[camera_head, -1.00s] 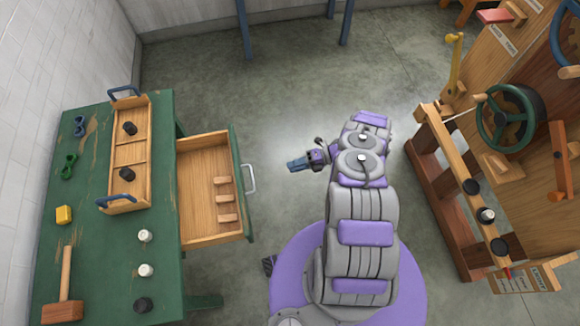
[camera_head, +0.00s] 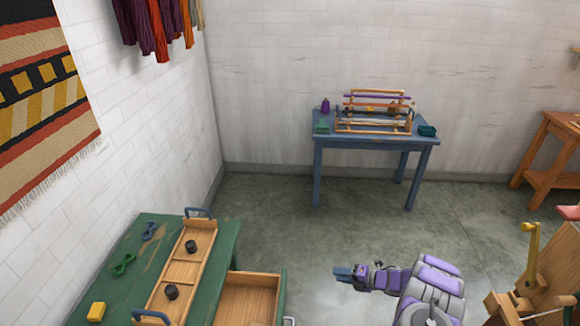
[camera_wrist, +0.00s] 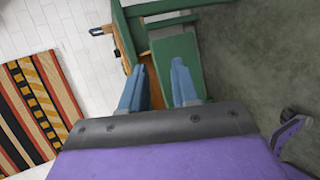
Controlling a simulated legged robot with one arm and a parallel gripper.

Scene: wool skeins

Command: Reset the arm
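My gripper (camera_head: 343,273) is at the lower middle of the head view, over bare floor to the right of the open drawer. My purple and grey arm reaches up to it from the bottom edge. In the wrist view its two blue fingers (camera_wrist: 158,82) stand apart with nothing between them. The green drawer front (camera_wrist: 178,62) and part of the green table show beyond the fingers.
The green table (camera_head: 222,248) stands at lower left, bearing a wooden tray (camera_head: 155,303) with blue handles. Its drawer (camera_head: 250,295) is pulled out. A blue table (camera_head: 375,139) with a small loom (camera_head: 372,123) stands at the back wall. The floor between is open.

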